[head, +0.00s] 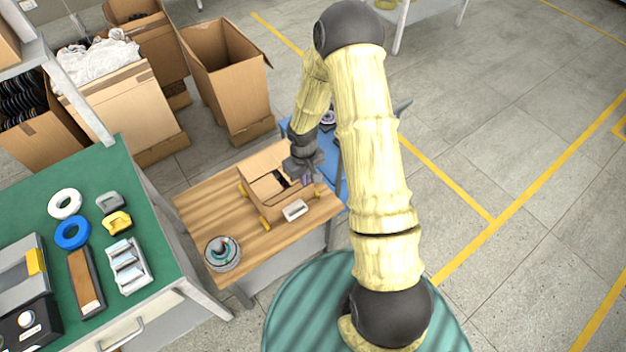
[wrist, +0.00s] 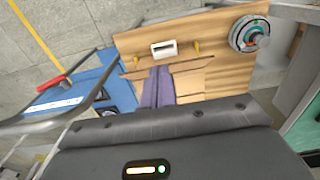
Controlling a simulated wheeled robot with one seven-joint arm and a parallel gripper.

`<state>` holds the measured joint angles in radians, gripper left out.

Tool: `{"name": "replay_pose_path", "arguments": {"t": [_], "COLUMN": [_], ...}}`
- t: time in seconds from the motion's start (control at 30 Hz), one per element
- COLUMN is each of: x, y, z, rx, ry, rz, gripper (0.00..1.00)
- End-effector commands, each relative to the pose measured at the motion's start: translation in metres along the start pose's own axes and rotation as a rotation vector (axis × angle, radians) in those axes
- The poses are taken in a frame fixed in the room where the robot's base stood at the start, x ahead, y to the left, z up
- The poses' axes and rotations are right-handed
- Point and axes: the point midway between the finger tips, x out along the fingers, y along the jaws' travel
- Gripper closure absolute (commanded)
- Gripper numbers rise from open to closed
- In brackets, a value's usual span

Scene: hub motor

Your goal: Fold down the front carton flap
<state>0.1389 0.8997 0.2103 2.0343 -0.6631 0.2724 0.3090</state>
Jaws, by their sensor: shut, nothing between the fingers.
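The open carton (head: 262,212) stands on the wooden table, with its top partly covered by tan flaps and a dark gap showing inside. Its front side faces the white block on the table. My gripper (head: 306,180) is over the right part of the carton, pointing down, with purple-grey fingers. In the wrist view the fingers (wrist: 157,88) are together and empty, between tan flap pieces (wrist: 192,66) of the carton. I cannot tell whether the fingers touch a flap. The gripper body hides much of the carton in the wrist view.
A white block (head: 295,210) lies in front of the carton, and yellow clamps (head: 265,223) sit beside it. A round hub motor (head: 222,254) is at the table's front left. A green bench (head: 150,215) with parts stands left. A blue cart (wrist: 95,82) adjoins the table.

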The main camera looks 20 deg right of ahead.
Motion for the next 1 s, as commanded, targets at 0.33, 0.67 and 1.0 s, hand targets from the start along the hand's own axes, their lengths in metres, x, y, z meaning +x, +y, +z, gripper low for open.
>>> {"name": "replay_pose_path", "arguments": {"t": [0.33, 0.67, 1.0], "x": [0.004, 0.034, 0.089], "y": [0.010, 0.010, 0.005], "z": [0.003, 0.003, 0.001], "rx": [0.019, 0.019, 0.009], "ry": [-0.001, -0.002, -0.001], "rz": [-0.003, -0.003, -0.003], "gripper": [1.00, 1.00, 1.00]}}
